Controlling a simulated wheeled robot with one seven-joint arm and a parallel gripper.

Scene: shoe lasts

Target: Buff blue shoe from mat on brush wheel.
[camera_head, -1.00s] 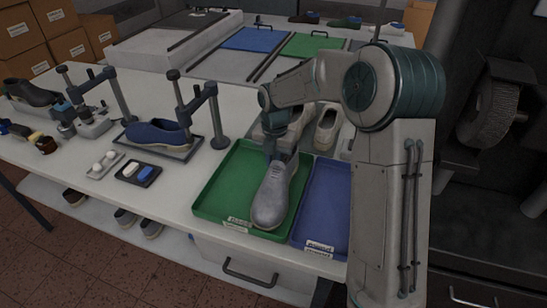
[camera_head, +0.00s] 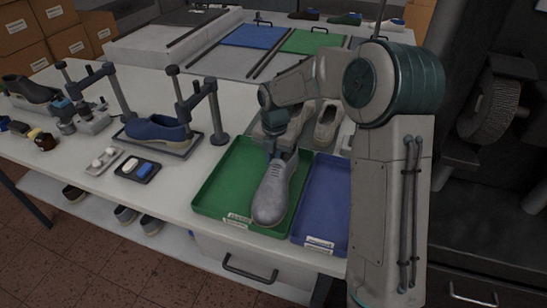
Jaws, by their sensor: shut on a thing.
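A blue shoe (camera_head: 157,129) with a pale sole lies on a dark mat (camera_head: 181,152) on the bench, under a post-and-arm clamp. The brush wheel (camera_head: 494,108) is a round bristled disc in the dark machine at the right. My gripper (camera_head: 281,153) is shut on a grey shoe (camera_head: 272,193) at its heel end, well to the right of the blue shoe. The grey shoe is over the green tray (camera_head: 221,192), toe toward the front edge. Whether its sole touches the tray I cannot tell. The fingertips are partly hidden.
A blue tray (camera_head: 322,205) lies right of the green one. Light shoes (camera_head: 327,126) stand behind my gripper. A small dark tray (camera_head: 137,170) with white and blue blocks lies before the mat. Clamp posts (camera_head: 217,112) rise at the left. Coloured mats (camera_head: 254,38) lie farther back.

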